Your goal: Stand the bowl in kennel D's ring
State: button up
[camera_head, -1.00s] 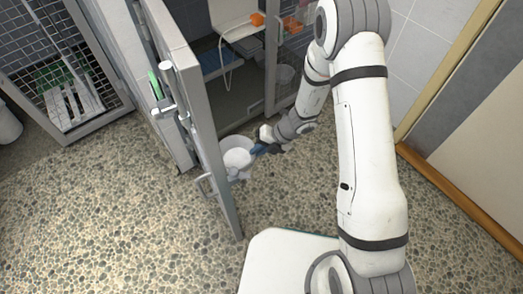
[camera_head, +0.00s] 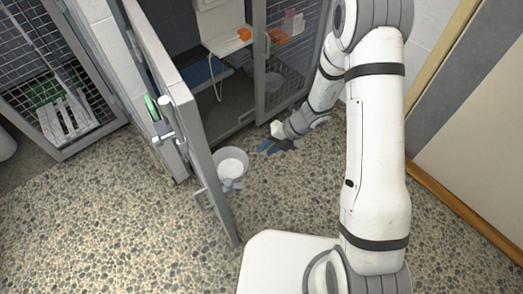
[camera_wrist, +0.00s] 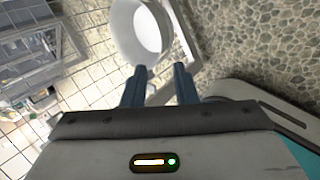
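A round white bowl (camera_head: 231,168) shows beside the inner face of the open kennel door (camera_head: 200,125), low over the pebbled floor. A pale grey rim surrounds it; I cannot tell the ring clearly from the bowl, or how the bowl sits in it. In the wrist view, the bowl's white inside (camera_wrist: 147,30) shows at the top, beyond the fingertips. My gripper (camera_head: 264,148) is to the right of the bowl, apart from it. In the wrist view, my gripper (camera_wrist: 159,76) has its two blue fingers apart, with nothing between them. No kennel letter is readable.
A white seat (camera_head: 226,42) with an orange item stands inside the open kennel. A mesh panel (camera_head: 290,60) is right of the opening. Another mesh-fronted kennel (camera_head: 60,90) is at left. Pebbled floor (camera_head: 120,220) is clear in front.

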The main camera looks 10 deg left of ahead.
jog(key=s+d+r+n+h, duration=0.15)
jog(key=d+r+n, duration=0.25)
jog(key=r+n, duration=0.45)
jog(key=s+d+r+n+h, duration=0.1)
jog(key=s+d+r+n, duration=0.25)
jog(key=r+n, duration=0.5)
jog(key=s+d+r+n+t+h, duration=0.1)
jog(key=s+d+r+n+h, duration=0.1)
jog(key=s+d+r+n, duration=0.3)
jog(key=s+d+r+n+t+h, duration=0.2)
jog(key=s+d+r+n+h, duration=0.1)
jog(key=d+n, duration=0.5)
notch_tip(320, 180, up, 3)
jog(key=s+n, duration=0.1)
jog(key=n, duration=0.2)
jog(key=shift+s+d+n, duration=0.3)
jog(key=shift+s, duration=0.05)
jog(key=shift+f, duration=0.1)
